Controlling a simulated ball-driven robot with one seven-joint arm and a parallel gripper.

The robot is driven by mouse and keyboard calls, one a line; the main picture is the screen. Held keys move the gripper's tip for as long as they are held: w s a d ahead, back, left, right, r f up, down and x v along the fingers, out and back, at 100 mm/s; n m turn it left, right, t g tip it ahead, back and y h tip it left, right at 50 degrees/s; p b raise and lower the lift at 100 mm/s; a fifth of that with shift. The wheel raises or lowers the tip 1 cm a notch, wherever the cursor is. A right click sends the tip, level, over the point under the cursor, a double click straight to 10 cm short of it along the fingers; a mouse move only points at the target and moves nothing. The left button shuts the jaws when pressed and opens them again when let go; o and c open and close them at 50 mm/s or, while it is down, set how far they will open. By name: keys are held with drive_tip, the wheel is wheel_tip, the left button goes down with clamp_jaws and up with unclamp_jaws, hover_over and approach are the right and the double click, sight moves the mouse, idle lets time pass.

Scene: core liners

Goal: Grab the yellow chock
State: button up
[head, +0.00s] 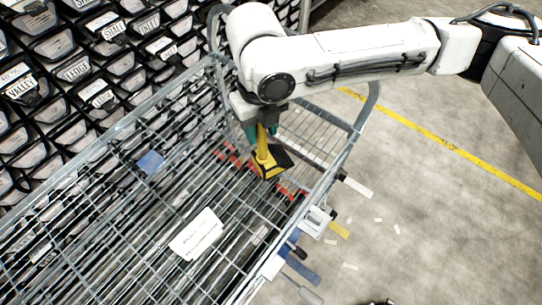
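The yellow chock (264,158) has a tall, narrow upper part and a wider foot with black faces. It is at the far end of the wire cart, in line with a row of red pieces. My gripper (261,131) points down at the chock's top, and the yellow upper part runs up between its dark and green finger parts. The fingers are small and partly hidden by the wrist, so I cannot tell whether they are closed on it. I also cannot tell whether the chock rests on the long dark core liners (190,205) or hangs just above them.
The wire cart (130,119) has raised mesh sides around the liners. A white label card (196,233) and a blue card (151,162) are on it. Labelled black bins (75,68) fill the wall at left. Open floor (440,220) with a yellow line lies right.

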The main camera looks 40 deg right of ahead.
clamp_jaws()
drive_tip(key=shift+r, duration=0.1)
idle(1.0)
